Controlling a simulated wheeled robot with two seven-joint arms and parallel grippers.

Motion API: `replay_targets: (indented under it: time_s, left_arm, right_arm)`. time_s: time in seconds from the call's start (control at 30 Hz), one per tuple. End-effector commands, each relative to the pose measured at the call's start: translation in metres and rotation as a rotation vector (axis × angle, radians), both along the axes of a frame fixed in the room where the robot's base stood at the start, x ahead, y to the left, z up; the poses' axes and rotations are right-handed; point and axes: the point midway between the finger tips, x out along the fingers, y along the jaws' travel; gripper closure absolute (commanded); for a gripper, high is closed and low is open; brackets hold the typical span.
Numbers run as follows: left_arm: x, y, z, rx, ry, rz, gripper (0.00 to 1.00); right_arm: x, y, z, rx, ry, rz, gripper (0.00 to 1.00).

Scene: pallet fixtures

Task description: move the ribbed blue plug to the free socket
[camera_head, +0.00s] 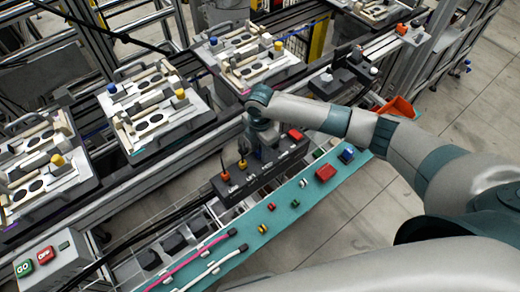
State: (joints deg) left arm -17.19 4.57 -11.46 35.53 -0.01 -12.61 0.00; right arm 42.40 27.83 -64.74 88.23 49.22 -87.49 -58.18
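A dark socket block (232,192) stands at the centre behind the teal shelf. An orange plug (225,176), a yellow plug (243,163) and a red piece (294,134) sit along its top. My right gripper (264,150) points down at the middle of this block and hides part of it. Its fingertips are too small and dark to show whether they are open or hold something. A blue piece (347,155) lies at the right end of the teal shelf; I cannot make out ribs on it. I cannot tell which socket is free. My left gripper is not in view.
The teal shelf (285,218) carries a red block (325,173), small coloured pieces, a pink cable (200,258) and a white cable (212,266). Pallet fixtures (150,112) line the conveyor behind. A button box (45,262) stands lower left. An orange bin (398,108) is at right.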

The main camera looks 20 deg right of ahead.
Motion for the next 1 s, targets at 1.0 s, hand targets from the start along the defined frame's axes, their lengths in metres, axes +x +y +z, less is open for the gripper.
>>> replay_targets:
  time_s: [1.0]
  left_arm:
    - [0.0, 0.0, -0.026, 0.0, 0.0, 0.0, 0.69]
  right_arm:
    - [0.001, 0.0, 0.131, 0.001, -0.005, 0.001, 0.65]
